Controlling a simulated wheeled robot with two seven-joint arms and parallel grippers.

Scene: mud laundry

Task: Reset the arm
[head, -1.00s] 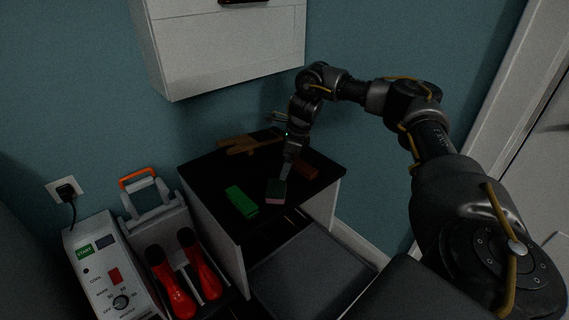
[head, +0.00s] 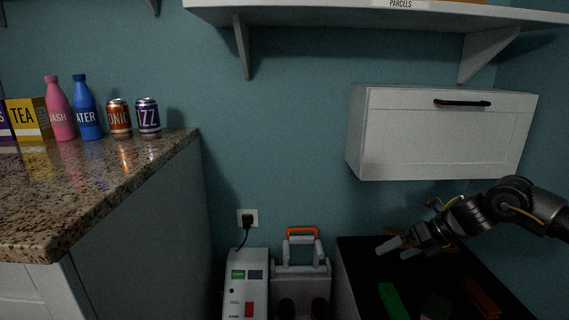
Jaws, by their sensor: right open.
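My right arm comes in from the right edge. My right gripper (head: 398,249) is open and empty, with its fingers pointing left, above the black-topped cabinet (head: 361,263). A green block (head: 391,299) lies on that top below the gripper. A dark sponge-like block (head: 436,307) lies beside it, partly cut off by the bottom edge. A brown-red block (head: 481,298) lies further right. A tan item shows partly behind the gripper. My left gripper is not in view.
A granite counter (head: 90,190) at left holds bottles, cans and boxes. A white wall cabinet (head: 440,135) hangs above my right arm, under a shelf (head: 350,14). A machine (head: 247,285) and a grey caddy with orange handle (head: 301,262) stand left of the black top.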

